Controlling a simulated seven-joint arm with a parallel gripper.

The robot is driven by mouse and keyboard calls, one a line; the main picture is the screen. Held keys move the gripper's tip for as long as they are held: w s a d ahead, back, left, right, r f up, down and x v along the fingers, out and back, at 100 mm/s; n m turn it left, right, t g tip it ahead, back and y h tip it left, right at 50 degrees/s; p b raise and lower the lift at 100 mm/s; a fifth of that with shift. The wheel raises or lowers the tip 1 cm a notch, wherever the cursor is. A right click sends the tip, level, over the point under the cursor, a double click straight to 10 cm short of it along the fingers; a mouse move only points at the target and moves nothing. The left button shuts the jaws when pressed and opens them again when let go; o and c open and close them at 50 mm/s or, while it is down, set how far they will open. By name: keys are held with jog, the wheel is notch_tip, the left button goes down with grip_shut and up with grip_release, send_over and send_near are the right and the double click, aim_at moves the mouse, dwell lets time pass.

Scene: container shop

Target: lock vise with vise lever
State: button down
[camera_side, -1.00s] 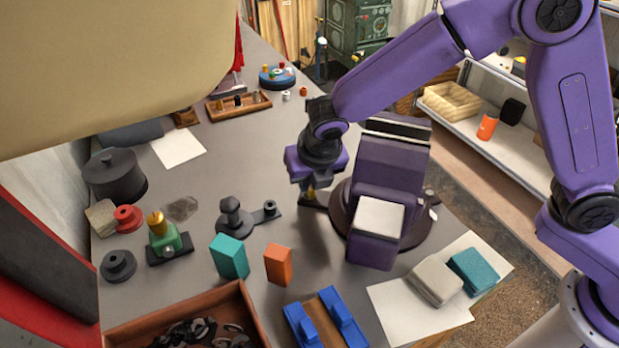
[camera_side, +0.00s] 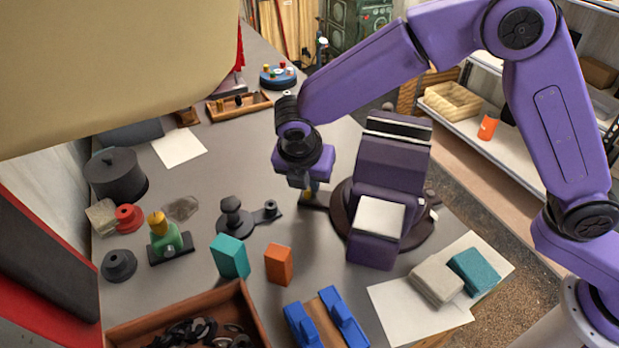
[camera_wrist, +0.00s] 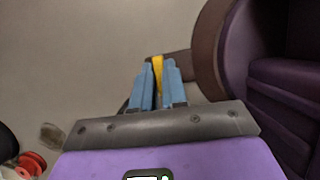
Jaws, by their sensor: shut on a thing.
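The purple vise (camera_side: 383,185) stands on its round dark base at the right of the workbench; part of its body also shows at the right edge of the wrist view (camera_wrist: 280,75). The vise lever is a dark arm with a yellow handle (camera_wrist: 157,68), at the left side of the vise base. In the side view the dark lever arm (camera_side: 318,201) lies low beside the base. My gripper (camera_wrist: 157,85) is pointing down, and its blue fingers are shut on the yellow handle. In the side view my gripper (camera_side: 307,188) hides part of the handle.
A teal block (camera_side: 229,256), an orange block (camera_side: 279,264) and a dark holder (camera_side: 235,217) stand left of the vise. A brown bin (camera_side: 248,304) and blue holder (camera_side: 326,320) are in front. Bare bench lies behind my gripper.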

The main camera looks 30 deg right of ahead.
jog(key=m+g, duration=0.1)
jog(key=m, duration=0.2)
jog(key=m+g+h, duration=0.1)
jog(key=m, duration=0.2)
jog(key=shift+w, duration=0.1)
dwell(0.5)
jog(key=c, duration=1.2)
grip_release()
jog(key=shift+o, duration=0.2)
jog(key=v, duration=1.7)
jog(key=shift+w+a+r, duration=0.15)
jog(key=shift+a+r, duration=0.05)
jog(key=shift+r, duration=0.05)
jog(key=shift+d, duration=0.1)
